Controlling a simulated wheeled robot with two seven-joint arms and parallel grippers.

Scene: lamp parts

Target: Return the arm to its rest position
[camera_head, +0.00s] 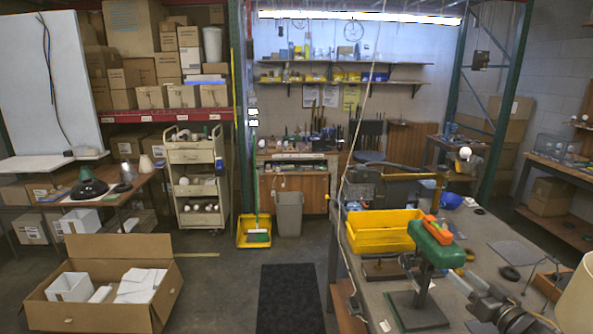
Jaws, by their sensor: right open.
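My right gripper (464,282) reaches in from the bottom right over the workbench (480,235). It is open, and I see nothing between its fingers. In front of it stands a green and orange device (437,245) on a post with a flat dark green base (417,310). A cream lampshade (578,300) is cut off by the right edge. A green shade (87,188) lies on the table at the left. My left gripper is not in view.
A yellow bin (383,232) stands on the bench behind the green device. An open cardboard box (90,312) with white pieces sits on the floor at lower left. A grey trash bin (289,214) and a cart (196,180) stand farther back. Floor around the dark mat (290,298) is clear.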

